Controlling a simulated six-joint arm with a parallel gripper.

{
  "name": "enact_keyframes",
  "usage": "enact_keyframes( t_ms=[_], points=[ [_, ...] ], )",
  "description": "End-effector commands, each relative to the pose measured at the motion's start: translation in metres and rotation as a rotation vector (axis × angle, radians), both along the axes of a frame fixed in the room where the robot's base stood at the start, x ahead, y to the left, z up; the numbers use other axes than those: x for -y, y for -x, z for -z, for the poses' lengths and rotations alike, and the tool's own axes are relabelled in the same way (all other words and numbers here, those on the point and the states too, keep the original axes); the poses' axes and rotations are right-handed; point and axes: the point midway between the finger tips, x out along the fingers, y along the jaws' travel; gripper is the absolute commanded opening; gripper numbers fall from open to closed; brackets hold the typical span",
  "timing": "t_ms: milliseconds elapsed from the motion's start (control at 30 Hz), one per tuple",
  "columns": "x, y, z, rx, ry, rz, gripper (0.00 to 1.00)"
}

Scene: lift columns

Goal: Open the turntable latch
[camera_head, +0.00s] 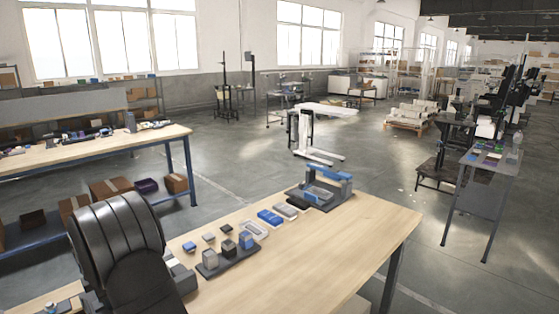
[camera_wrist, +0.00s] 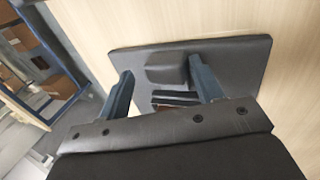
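In the wrist view my gripper (camera_wrist: 160,65) is open, with one blue-grey finger on each side of a dark raised block (camera_wrist: 166,68). The block stands on a dark flat plate (camera_wrist: 245,60) with rounded corners that lies on the wooden table. A dark slotted part (camera_wrist: 175,98) shows between the fingers, nearer the palm. I cannot tell whether the fingers touch the block, or which part is the turntable latch. The palm hides the near part of the plate. In the head view a large black shape at lower left, likely my arm, hides this spot.
In the head view the wooden table (camera_head: 340,245) holds a grey fixture with blocks (camera_head: 225,262), small parts, trays and a blue-arched fixture (camera_head: 328,172) at the back. The table's right front is clear. Another workbench (camera_head: 90,152) stands at left.

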Motion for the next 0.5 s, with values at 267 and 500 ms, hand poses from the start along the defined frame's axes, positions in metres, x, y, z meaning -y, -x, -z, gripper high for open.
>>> enact_keyframes(
  t_ms=[267,500],
  points=[
    [-0.002,-0.004,-0.005,0.011,-0.009,0.001,0.56],
    [-0.002,-0.004,-0.018,0.011,-0.01,0.0,0.56]
  ],
)
